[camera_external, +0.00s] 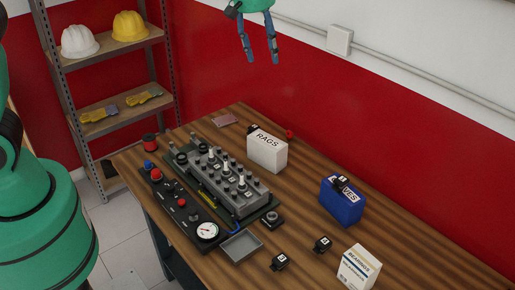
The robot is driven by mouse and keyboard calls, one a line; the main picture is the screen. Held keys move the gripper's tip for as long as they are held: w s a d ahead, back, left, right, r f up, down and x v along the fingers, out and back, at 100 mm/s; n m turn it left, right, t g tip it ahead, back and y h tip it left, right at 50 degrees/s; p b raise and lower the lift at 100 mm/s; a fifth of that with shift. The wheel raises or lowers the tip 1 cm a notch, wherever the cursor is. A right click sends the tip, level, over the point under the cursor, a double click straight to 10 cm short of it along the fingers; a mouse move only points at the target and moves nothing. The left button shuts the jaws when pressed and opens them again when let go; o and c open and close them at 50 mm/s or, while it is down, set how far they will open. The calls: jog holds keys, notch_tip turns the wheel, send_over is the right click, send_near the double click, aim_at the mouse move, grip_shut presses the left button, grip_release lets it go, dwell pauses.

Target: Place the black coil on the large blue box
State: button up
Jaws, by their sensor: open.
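The large blue box (341,206), with white lettering ending in "VES", stands on the right part of the wooden table. A small black coil-like block (341,183) with a pale label shows at its top, seemingly resting on it. Two similar black blocks lie on the table near the front, one at the left (279,262) and one at the right (322,244). Another small black block (253,128) shows at the top of the white RAGS box (267,150). My gripper (262,62) is open and empty, high above the back of the table, far from the blue box.
A grey engine trainer (222,170) and a black control panel (180,205) with a gauge fill the table's left. A grey tray (241,246) and a white BEARINGS box (358,268) stand near the front. Bare wood lies around the blue box. A red wall stands behind.

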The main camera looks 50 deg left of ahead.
jog(key=s+a+r+m+t, duration=0.1)
jog(key=s+a+r+m, duration=0.15)
jog(key=s+a, duration=0.45)
jog(key=s+a+r+m, duration=0.2)
jog(key=s+a+r, duration=0.15)
jog(key=s, duration=0.75)
jog(key=s+a+r+m+t, duration=0.1)
jog(key=s+a+r+m, duration=0.3)
jog(key=s, duration=0.5)
jog(key=s+a+f+m, duration=0.1)
jog(key=s+a+f, duration=0.1)
jog(key=s, duration=0.3)
jog(key=s+a+f+m+t, duration=0.1)
jog(key=s+a+f, duration=0.1)
jog(key=s, duration=0.4)
jog(key=shift+s+a+y, duration=0.15)
jog(key=shift+a+y, duration=0.15)
jog(key=shift+m, duration=0.25)
notch_tip(320, 180, down, 17)
jog(key=b, duration=1.7)
